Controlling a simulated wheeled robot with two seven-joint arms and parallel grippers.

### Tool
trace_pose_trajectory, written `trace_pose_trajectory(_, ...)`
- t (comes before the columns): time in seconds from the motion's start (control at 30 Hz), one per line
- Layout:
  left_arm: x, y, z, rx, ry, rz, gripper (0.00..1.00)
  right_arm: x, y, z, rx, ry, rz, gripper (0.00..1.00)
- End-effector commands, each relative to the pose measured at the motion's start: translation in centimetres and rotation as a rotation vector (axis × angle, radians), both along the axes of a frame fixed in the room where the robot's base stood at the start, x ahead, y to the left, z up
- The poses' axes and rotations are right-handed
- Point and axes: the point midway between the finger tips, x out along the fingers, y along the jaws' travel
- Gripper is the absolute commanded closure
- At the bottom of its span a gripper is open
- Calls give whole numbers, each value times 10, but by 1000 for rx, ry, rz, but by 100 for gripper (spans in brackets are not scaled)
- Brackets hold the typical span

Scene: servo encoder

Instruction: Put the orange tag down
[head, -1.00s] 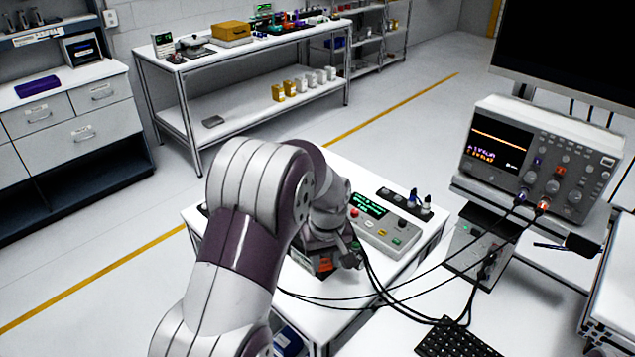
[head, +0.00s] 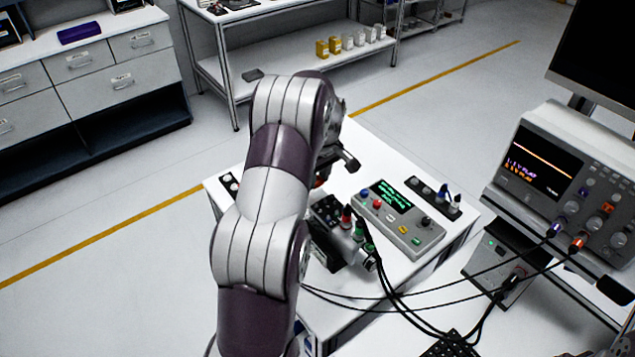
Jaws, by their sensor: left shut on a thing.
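My left arm reaches up over the white cart, and my left gripper (head: 340,165) is above the cart's back part, partly hidden by its own wrist. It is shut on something. A small patch of the orange tag (head: 319,182) shows just below the gripper, beside my arm. The rest of the tag is hidden, so I cannot tell its tilt or whether it touches the cart. My right gripper is not in view.
On the white cart (head: 400,275) are a dark servo fixture (head: 328,212) with cables and a grey control box (head: 400,218) with a green display. A black holder with small bottles (head: 433,197) stands behind the box. An oscilloscope (head: 565,180) is at right.

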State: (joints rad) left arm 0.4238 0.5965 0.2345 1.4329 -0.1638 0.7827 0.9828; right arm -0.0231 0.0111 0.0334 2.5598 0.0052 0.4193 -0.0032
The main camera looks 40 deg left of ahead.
Motion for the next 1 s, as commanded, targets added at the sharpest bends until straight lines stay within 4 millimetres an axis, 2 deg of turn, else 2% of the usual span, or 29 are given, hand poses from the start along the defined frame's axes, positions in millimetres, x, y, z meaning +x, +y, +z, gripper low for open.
trace_pose_trajectory(0.2, -1, 0, -34, -2, 5, -1, 94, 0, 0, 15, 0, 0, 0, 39)
trace_pose_trajectory(0.57, 0, 0, -43, -1, 3, -1, 94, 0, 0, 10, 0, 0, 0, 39)
trace_pose_trajectory(0.6, 0, 0, -43, -2, 2, -1, 62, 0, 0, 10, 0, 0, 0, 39)
trace_pose_trajectory(0.67, 0, 0, -42, -1, 3, -1, 43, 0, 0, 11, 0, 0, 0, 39)
trace_pose_trajectory(0.7, -1, 0, -42, -1, 3, -1, 40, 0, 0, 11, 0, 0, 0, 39)
trace_pose_trajectory(0.93, -1, 0, -42, -1, 3, -1, 40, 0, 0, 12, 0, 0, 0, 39)
trace_pose_trajectory(1.0, 0, 0, -36, -1, 1, -1, 40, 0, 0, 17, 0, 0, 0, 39)
